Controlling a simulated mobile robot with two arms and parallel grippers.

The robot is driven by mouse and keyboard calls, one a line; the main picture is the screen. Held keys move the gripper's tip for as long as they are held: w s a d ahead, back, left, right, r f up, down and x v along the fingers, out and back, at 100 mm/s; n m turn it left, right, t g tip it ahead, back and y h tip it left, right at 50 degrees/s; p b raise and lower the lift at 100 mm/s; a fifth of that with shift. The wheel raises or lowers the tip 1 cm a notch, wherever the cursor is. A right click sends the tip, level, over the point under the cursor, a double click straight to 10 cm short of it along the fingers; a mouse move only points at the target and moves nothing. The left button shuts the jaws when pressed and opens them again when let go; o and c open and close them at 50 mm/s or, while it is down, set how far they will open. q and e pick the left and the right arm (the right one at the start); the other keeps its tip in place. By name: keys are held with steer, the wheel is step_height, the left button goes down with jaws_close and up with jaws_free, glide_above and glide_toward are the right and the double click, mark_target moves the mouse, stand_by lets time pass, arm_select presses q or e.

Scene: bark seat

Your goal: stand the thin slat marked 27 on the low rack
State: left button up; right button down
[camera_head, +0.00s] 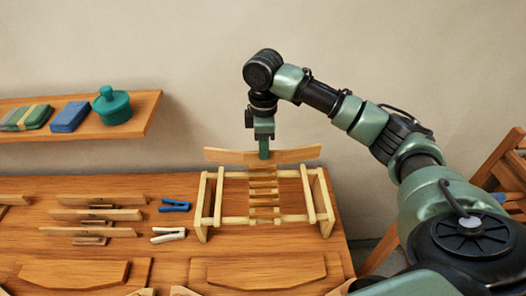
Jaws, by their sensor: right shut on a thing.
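My right gripper (263,154) points down and is shut on the middle of a long thin wooden slat (298,155). The slat runs left to right, at the far end of the low rack (317,192). I cannot read a number on it, and I cannot tell whether it touches the rack. The rack is a pale wooden frame with rails and legs, standing on the wooden table. A row of short wooden pieces (264,192) runs down its middle, below the gripper. My left gripper is not in view.
More slats (97,214) stand on small supports at the left. A blue clip (174,205) and a white clip (168,235) lie left of the rack. Larger boards (266,270) lie in front. A wall shelf (144,108) holds a teal pot (111,106) and cloths.

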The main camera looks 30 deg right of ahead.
mark_target(264, 163)
steer(key=f, duration=0.5)
steer(key=shift+s+a+f, duration=0.1)
steer(key=shift+s+f, duration=0.05)
steer(key=shift+s, duration=0.05)
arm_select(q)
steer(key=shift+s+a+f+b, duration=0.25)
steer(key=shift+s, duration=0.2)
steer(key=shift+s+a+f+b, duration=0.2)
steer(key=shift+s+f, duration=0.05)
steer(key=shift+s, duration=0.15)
arm_select(e)
steer(key=shift+s+a+f, duration=0.1)
steer(key=shift+f, duration=3.2)
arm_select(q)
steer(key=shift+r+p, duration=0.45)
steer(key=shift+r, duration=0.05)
arm_select(e)
steer(key=shift+f, duration=0.2)
steer(key=c, duration=1.5)
jaws_free()
steer(key=shift+o, duration=0.2)
